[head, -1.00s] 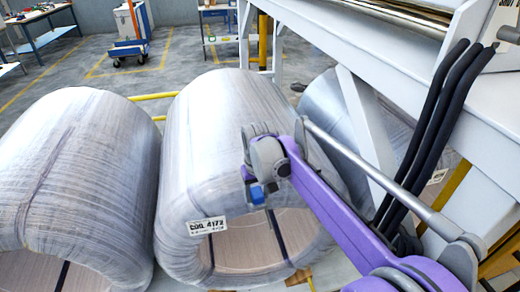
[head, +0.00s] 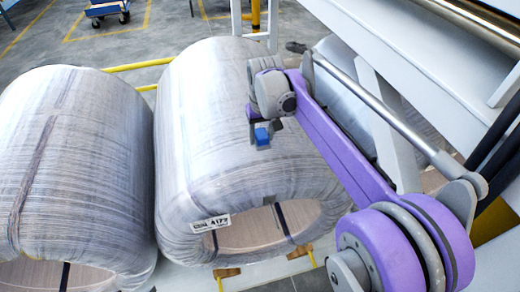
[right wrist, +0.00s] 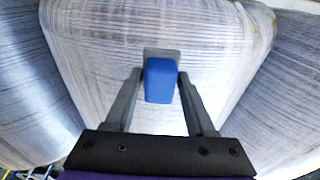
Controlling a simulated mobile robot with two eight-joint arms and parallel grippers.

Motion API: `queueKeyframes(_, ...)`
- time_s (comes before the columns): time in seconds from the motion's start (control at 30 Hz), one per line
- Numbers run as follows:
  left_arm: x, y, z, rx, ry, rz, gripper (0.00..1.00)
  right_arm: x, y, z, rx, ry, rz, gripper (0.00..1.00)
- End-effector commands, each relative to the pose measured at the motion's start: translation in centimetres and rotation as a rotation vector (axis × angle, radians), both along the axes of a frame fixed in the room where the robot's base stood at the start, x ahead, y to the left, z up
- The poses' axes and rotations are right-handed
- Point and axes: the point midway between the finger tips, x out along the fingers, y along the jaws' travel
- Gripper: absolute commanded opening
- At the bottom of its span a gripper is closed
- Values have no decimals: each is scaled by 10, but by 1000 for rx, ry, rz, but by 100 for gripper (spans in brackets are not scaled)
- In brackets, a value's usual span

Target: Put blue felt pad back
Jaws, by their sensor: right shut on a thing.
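The blue felt pad (head: 262,137) is a small blue block held at the tip of my right gripper (head: 264,124), in front of the middle wrapped coil (head: 205,130). In the right wrist view the pad (right wrist: 159,82) sits between the two grey fingers, which are shut on it. A small grey piece shows just beyond the pad's far end. I cannot tell whether the pad touches the coil's wrap. My left gripper is not in view.
Another wrapped coil (head: 75,150) stands to the left. A white machine frame (head: 425,60) with a roller is at the right, close to my right arm. A white label (head: 211,223) is on the middle coil's lower edge. Open floor and a blue cart (head: 107,9) lie behind.

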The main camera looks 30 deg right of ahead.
Motion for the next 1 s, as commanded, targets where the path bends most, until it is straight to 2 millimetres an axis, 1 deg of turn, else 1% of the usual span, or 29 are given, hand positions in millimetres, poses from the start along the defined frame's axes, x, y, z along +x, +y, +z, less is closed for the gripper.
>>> queueKeyframes(0.03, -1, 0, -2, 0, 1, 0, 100, 0, 0, -11, 0, 0, 0, 0)
queueKeyframes(0.1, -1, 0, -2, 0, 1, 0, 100, 0, 0, -21, 0, 0, 0, 0)
queueKeyframes(0.27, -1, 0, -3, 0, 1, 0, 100, 0, 0, -35, 0, 0, 0, 0)
queueKeyframes(0.4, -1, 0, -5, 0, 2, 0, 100, 0, 0, -56, 0, 0, 0, 0)
queueKeyframes(0.5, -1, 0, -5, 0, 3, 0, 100, 0, 0, -65, 0, 0, 0, 0)
queueKeyframes(0.77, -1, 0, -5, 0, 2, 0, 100, 0, 0, -67, 0, 0, 0, 0)
queueKeyframes(0.9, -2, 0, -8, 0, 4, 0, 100, 0, 0, -71, 0, 0, 0, 0)
queueKeyframes(0.93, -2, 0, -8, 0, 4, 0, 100, 0, 0, -70, 0, 0, 0, 59)
queueKeyframes(1.0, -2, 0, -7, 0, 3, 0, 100, 0, 0, -70, 0, 0, 0, 71)
